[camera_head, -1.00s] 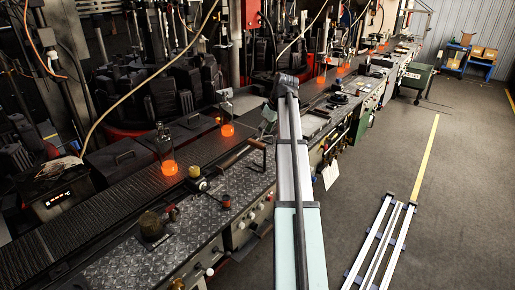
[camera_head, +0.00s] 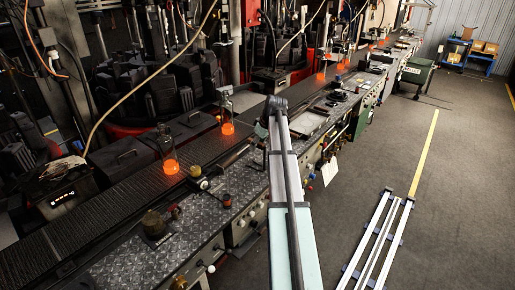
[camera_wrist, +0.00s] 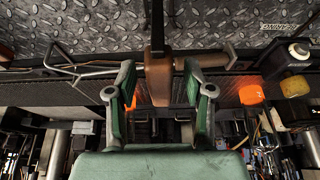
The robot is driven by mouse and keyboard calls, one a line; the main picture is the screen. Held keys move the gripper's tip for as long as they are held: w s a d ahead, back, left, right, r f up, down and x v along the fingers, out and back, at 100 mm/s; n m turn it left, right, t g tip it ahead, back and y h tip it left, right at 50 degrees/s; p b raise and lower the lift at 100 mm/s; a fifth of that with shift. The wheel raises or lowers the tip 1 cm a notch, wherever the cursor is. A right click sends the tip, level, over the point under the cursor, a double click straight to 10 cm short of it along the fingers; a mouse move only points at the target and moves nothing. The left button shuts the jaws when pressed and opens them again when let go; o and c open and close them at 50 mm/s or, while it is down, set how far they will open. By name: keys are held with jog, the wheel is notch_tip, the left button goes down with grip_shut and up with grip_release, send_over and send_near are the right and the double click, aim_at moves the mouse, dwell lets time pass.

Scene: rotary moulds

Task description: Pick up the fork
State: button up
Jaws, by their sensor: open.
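The fork shows in the wrist view as a brown wooden handle (camera_wrist: 158,78) with a dark shaft running up past the top edge. My gripper (camera_wrist: 161,92) is open, with its two green-padded fingers on either side of the handle and a visible gap at each side. In the head view the fork's dark shaft (camera_head: 236,157) lies over the diamond-plate bench top. Its handle is mostly hidden there by my arm. The fork's tines cannot be made out.
The diamond-plate bench (camera_head: 120,265) runs beside a dark conveyor (camera_head: 100,205) with glowing bottles (camera_head: 169,155). Small knobs and valves (camera_head: 153,222) stand on the bench. In the wrist view a bent metal bar (camera_wrist: 80,70) lies left of the handle.

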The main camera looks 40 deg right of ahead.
grip_shut()
dwell(0.3)
